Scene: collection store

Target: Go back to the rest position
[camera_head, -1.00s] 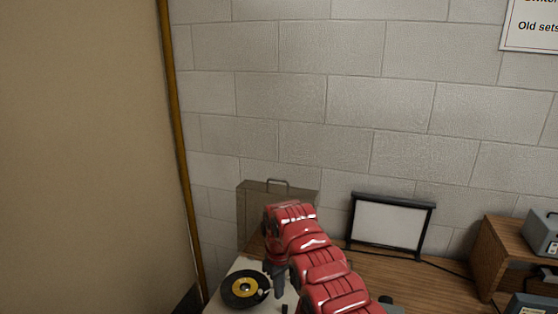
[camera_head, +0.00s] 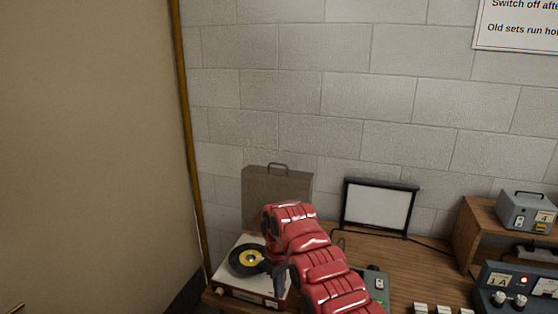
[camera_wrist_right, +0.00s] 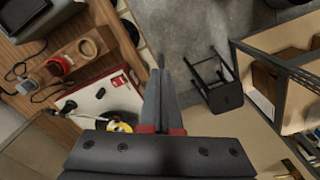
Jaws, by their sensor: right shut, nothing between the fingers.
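My right gripper (camera_wrist_right: 161,66) is shut and empty in the wrist view, its two dark fingers together. In the head view my red right arm reaches over the bench, and its dark gripper (camera_head: 277,270) is partly hidden near the record player (camera_head: 240,279). The record player has a pale top, a black disc (camera_head: 239,264) and a yellow label. It also shows in the wrist view (camera_wrist_right: 88,101), beside and partly behind the fingers. I cannot tell the height between gripper and player. My left gripper is not in view.
On the wooden bench (camera_head: 415,262) stand a grey-brown case (camera_head: 262,185), a small framed screen (camera_head: 378,207) and grey devices (camera_head: 526,212) at right. A tan panel (camera_head: 90,150) stands at left. The wrist view shows a dark stool (camera_wrist_right: 222,88) on open grey floor (camera_wrist_right: 195,35) and shelving (camera_wrist_right: 262,75).

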